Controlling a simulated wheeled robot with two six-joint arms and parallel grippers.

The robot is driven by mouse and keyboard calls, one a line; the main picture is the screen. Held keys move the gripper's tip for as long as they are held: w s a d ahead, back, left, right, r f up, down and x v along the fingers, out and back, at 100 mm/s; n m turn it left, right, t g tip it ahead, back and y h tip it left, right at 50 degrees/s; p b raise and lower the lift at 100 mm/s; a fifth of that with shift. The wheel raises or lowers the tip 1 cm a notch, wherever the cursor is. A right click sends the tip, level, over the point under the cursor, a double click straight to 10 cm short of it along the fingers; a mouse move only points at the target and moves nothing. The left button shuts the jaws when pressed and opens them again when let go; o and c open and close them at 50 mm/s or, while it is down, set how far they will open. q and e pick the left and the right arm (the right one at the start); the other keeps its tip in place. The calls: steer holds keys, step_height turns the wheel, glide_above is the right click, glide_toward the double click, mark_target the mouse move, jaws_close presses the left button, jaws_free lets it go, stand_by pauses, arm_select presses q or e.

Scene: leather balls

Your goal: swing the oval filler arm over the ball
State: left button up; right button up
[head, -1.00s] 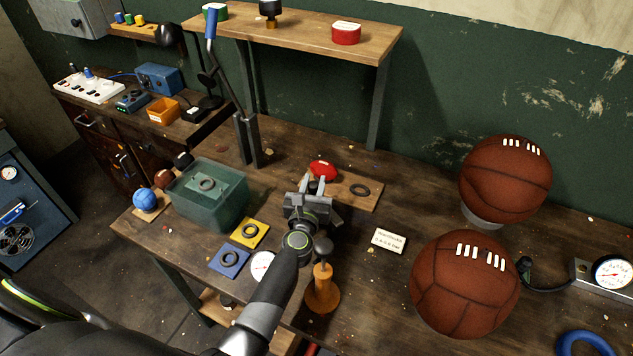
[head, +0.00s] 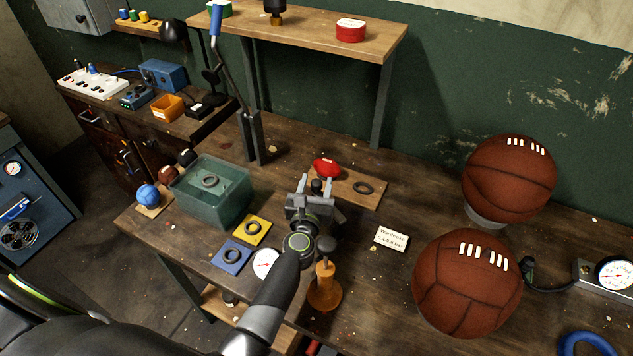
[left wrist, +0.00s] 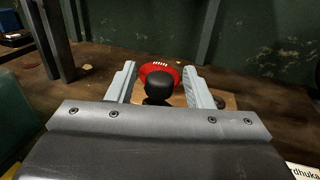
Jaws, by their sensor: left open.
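A red oval piece with white lace marks (head: 326,167) sits at the back of a small wooden board (head: 374,196) on the bench. A black knob (left wrist: 159,86) stands just in front of it in the left wrist view. My left gripper (head: 316,183) is open, with one finger on each side of the knob; I cannot tell whether they touch it. A brown leather ball (head: 467,283) with white laces lies front right. A second such ball (head: 508,180) rests on a pale support behind it. My right gripper is not in view.
A clear green tank (head: 212,195) stands left of my gripper, with a yellow plate (head: 266,229) and blue plate (head: 238,267) nearby. An orange-handled upright tool (head: 325,288) stands close to my arm. A label card (head: 391,238) lies right. A gauge (head: 616,273) stands far right.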

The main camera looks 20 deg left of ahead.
arm_select(q)
steer(key=s+d, duration=0.1)
steer(key=s, duration=0.5)
steer(key=shift+s, duration=0.25)
steer(key=shift+c, duration=0.4)
